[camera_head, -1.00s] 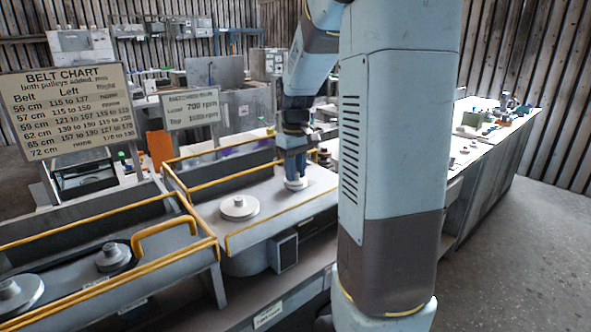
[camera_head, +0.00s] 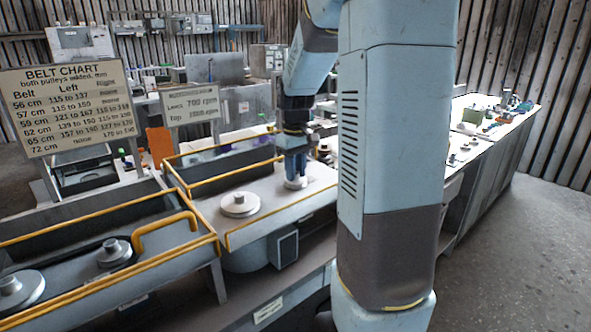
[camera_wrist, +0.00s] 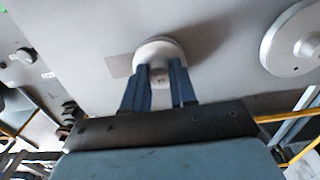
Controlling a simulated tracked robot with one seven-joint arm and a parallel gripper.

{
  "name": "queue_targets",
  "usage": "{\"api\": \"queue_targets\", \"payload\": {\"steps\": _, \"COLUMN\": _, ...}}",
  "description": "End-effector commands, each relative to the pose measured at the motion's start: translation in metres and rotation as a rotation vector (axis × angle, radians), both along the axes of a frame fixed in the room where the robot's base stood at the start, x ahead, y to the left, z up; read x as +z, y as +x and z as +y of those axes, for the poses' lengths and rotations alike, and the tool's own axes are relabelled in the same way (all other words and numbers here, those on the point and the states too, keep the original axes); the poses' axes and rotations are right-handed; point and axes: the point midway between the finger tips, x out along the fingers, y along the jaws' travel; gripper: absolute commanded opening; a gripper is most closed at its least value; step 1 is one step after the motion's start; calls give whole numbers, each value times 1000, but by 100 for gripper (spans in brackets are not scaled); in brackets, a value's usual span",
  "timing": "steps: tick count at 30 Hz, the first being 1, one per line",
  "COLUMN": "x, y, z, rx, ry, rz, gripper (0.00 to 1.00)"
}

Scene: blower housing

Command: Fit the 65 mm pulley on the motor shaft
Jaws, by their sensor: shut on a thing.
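My gripper (camera_head: 295,170) points down over the right part of the open grey housing tray. It is shut on a small pale pulley (camera_head: 296,183), which shows below the fingers. In the wrist view the pulley (camera_wrist: 160,52) sits between the two blue fingertips (camera_wrist: 160,75), close over the grey plate. I cannot tell whether it touches the plate, and no motor shaft shows under it. A larger pale pulley (camera_head: 240,204) is on the same tray to the left; it also shows in the wrist view (camera_wrist: 292,40).
Yellow rails (camera_head: 275,218) edge the tray. A second housing (camera_head: 60,270) at the left holds two pulleys and a belt. Signs (camera_head: 70,105) stand behind it. A long bench (camera_head: 500,140) with small parts lies to the right.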

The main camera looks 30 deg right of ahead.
Motion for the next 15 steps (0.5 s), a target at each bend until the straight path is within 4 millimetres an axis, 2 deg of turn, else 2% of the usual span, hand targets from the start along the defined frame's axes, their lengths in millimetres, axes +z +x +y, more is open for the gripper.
{"api": "queue_targets", "payload": {"steps": 2, "x": 0, "y": 0, "z": 0, "rx": 0, "ry": 0, "rz": 0, "gripper": 1}}
{"api": "queue_targets", "payload": {"steps": 3, "x": 0, "y": 0, "z": 0, "rx": 0, "ry": 0, "rz": 0, "gripper": 29}}
{"api": "queue_targets", "payload": {"steps": 11, "x": 0, "y": 0, "z": 0, "rx": 0, "ry": 0, "rz": 0, "gripper": 54}}
{"api": "queue_targets", "payload": {"steps": 15, "x": 0, "y": 0, "z": 0, "rx": 0, "ry": 0, "rz": 0, "gripper": 56}}
